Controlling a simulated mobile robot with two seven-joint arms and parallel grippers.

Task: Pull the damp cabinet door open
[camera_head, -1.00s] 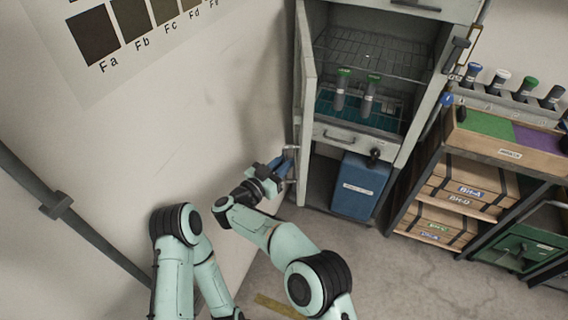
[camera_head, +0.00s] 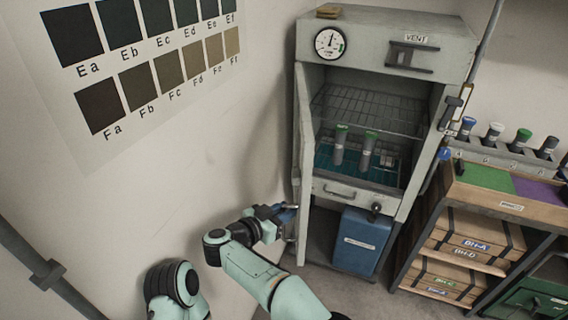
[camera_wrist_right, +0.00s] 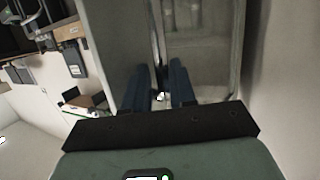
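The grey damp cabinet (camera_head: 385,55) stands against the wall. Its door (camera_head: 303,165) is swung wide open to the left and shows nearly edge-on, with the inside in plain view. My right gripper (camera_head: 288,212) is at the outer side of the door's lower part, by a small metal handle (camera_head: 292,238). In the right wrist view, the two dark blue fingers (camera_wrist_right: 170,88) point along the door with a narrow gap between them. A thin upright bar or edge (camera_wrist_right: 158,35) runs down towards this gap; whether they grip it is unclear. My left gripper is out of view.
Inside are a wire shelf (camera_head: 370,108) and two green-capped bottles (camera_head: 340,147) above a drawer (camera_head: 345,192). A blue bin (camera_head: 357,240) stands below. A rack (camera_head: 470,220) with boxes is close on the right. The wall is close on the left.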

